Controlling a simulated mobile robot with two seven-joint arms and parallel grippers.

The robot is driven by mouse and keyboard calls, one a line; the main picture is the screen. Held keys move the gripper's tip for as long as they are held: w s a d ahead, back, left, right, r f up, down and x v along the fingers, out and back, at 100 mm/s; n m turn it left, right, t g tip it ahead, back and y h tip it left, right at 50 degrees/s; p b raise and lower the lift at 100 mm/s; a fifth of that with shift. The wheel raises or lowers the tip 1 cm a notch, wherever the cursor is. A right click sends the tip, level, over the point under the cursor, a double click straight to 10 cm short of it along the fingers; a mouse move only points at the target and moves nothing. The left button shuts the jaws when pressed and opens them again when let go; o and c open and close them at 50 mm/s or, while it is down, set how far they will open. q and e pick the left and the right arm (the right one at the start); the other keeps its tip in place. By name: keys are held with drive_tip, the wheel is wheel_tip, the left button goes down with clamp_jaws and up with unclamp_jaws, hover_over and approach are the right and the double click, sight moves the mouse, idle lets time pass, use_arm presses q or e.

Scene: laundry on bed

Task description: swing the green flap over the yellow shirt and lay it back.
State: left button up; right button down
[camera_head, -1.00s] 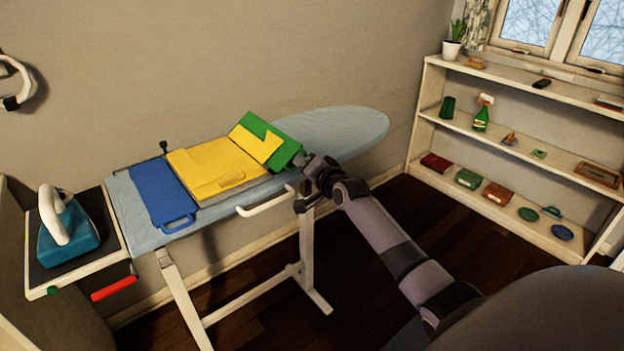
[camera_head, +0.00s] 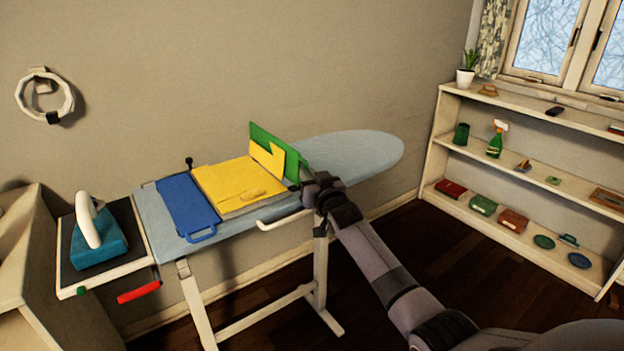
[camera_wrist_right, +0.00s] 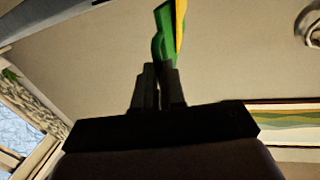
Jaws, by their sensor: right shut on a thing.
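The yellow shirt (camera_head: 232,182) lies on the folding board on the ironing board, with a blue flap (camera_head: 188,203) lying flat at its left. The green flap (camera_head: 291,166) stands steeply raised at the shirt's right side, and a yellow part of the shirt (camera_head: 266,158) lies against its left face. My right gripper (camera_head: 306,184) is at the flap's near right edge. In the right wrist view, its fingers (camera_wrist_right: 159,75) are shut on the green flap (camera_wrist_right: 162,35), with a strip of yellow beside it. My left gripper is not in view.
The ironing board (camera_head: 355,150) has bare room at its right end. A teal iron (camera_head: 98,243) stands on a dark pad at the left. A white shelf (camera_head: 440,130) with several items stands at the right.

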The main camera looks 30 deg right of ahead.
drive_tip(key=a+n, duration=0.1)
drive_tip(key=n+b, duration=0.1)
drive_tip(key=n, duration=0.1)
drive_tip(key=shift+a+t, duration=0.3)
drive_tip(key=shift+a, duration=0.05)
drive_tip(key=n+b, duration=0.1)
drive_tip(key=a+n, duration=0.1)
drive_tip(key=n, duration=0.1)
drive_tip(key=shift+s+a+t+b, duration=0.1)
drive_tip(key=shift+a+t+b, duration=0.2)
drive_tip(key=shift+b, duration=0.1)
drive_tip(key=shift+a+f+n+b, duration=0.1)
drive_tip(key=shift+a+n+b, duration=0.25)
drive_tip(key=shift+n, duration=0.45)
drive_tip(key=c, duration=1.2)
unclamp_jaws()
drive_tip(key=shift+s, duration=0.1)
